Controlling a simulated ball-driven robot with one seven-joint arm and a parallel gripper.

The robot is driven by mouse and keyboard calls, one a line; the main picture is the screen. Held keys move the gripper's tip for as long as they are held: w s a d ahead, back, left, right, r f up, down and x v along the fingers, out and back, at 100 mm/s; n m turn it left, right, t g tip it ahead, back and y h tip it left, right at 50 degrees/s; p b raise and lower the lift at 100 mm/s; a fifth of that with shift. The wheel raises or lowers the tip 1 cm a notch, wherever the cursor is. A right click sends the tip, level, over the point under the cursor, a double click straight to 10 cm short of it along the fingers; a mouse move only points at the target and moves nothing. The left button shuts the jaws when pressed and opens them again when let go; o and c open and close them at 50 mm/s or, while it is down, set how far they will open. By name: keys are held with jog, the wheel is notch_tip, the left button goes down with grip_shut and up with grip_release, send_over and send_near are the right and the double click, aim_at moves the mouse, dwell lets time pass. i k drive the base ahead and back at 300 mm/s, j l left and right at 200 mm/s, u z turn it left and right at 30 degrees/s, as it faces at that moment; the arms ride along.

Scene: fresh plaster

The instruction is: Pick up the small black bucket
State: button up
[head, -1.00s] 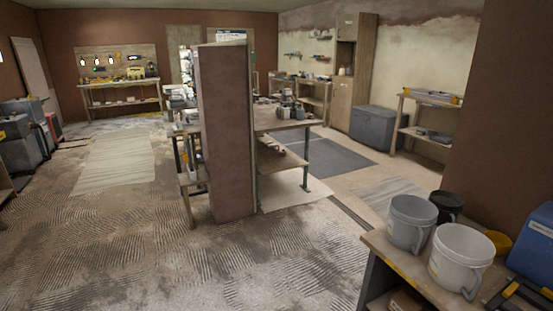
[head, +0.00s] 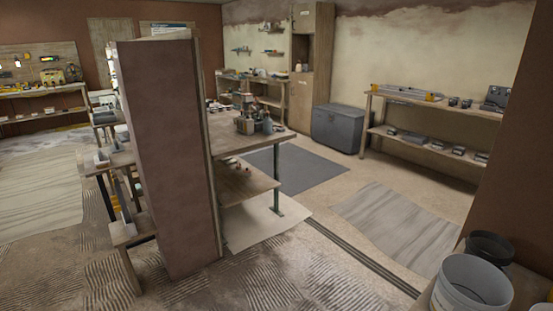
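A small black bucket (head: 490,247) stands at the lower right in the head view, on the near bench. A larger grey-white bucket (head: 470,291) stands in front of it and hides its lower part. The black bucket's rim and upper wall show, and it looks upright and open at the top. My gripper is not in view.
The bench (head: 533,288) holding the buckets is cut off at the lower right, beside a brown wall (head: 527,150). A brown pillar (head: 165,155) with a workbench (head: 240,140) stands left of centre. Bare floor (head: 320,262) lies between the pillar and the bucket bench.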

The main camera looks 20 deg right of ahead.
aim_at(502, 251)
jog(key=i+u, duration=0.1)
jog(key=i, duration=1.35)
jog(key=i+z, duration=0.55)
jog(key=z, duration=0.2)
jog(key=i+j+z, duration=0.2)
jog(key=z, duration=0.15)
jog(key=i+z, duration=0.4)
jog(key=i+j+z, duration=0.1)
jog(key=z, duration=0.35)
jog(key=i+j+z, duration=0.2)
jog(key=z, duration=0.2)
jog(key=i+j+z, duration=0.3)
jog(key=z, duration=0.15)
